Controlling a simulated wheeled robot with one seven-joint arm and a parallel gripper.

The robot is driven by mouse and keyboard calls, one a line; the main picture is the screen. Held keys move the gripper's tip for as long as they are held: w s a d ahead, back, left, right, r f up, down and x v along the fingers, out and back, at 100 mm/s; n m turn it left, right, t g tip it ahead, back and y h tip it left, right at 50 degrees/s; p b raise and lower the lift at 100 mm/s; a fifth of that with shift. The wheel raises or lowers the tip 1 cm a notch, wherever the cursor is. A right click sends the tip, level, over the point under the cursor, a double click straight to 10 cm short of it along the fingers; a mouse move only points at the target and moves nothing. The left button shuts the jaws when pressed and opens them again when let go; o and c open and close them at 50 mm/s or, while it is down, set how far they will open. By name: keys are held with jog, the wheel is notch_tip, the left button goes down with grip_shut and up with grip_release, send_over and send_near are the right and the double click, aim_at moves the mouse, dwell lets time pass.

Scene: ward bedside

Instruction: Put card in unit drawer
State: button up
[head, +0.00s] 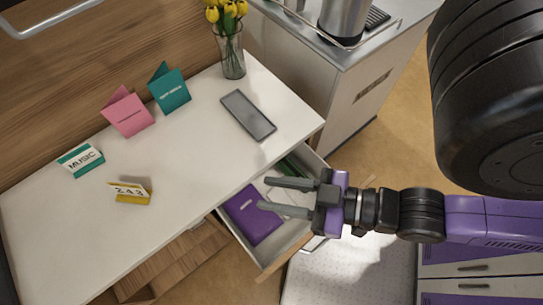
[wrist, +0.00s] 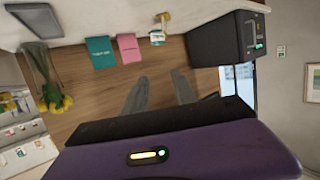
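A pink folded card (head: 128,113) and a teal folded card (head: 169,89) stand upright on the white top of the bedside unit (head: 190,150). In the wrist view the teal card (wrist: 100,52) and pink card (wrist: 129,48) stand side by side beyond my fingers. The unit drawer (head: 287,252) is pulled open below the top's right edge. It holds a purple book or folder (head: 253,214), a green item and something pale, partly hidden by my gripper. My gripper (head: 287,197) is open and empty, over the drawer in the head view and apart from both cards.
A MUSIC block (head: 81,160), a yellow 243 sign (head: 131,192), a dark tablet (head: 248,115) and a vase of yellow tulips (head: 231,50) share the top. A metal-topped cabinet (head: 345,55) with a kettle stands at upper right. The top's front middle is clear.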

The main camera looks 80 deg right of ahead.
jog(key=o, duration=1.1)
jog(key=shift+s+r, duration=0.1)
jog(key=shift+r, duration=0.05)
jog(key=shift+o, duration=1.1)
jog(key=w+a+f+n+g+y, duration=0.1)
jog(key=w+a+n, duration=0.2)
jog(key=w, duration=1.3)
jog(key=w+a+f+n+g+y+p, duration=0.1)
jog(key=w+a+n, duration=0.2)
jog(key=w, duration=1.4)
jog(key=w+a+f+n+g+y, duration=0.1)
jog(key=w+a+n, duration=0.25)
jog(key=w, duration=1.25)
jog(key=n+g+h, duration=0.3)
jog(key=n+g, duration=0.7)
jog(key=g, duration=0.2)
send_over(126, 188)
jog(key=f, duration=0.6)
jog(key=shift+w+d+f, duration=0.1)
jog(key=shift+w, duration=0.3)
jog(key=shift+s, duration=0.3)
jog(key=shift+s+f+p, duration=0.1)
jog(key=shift+f+p, duration=0.5)
jog(key=shift+f, duration=3.3)
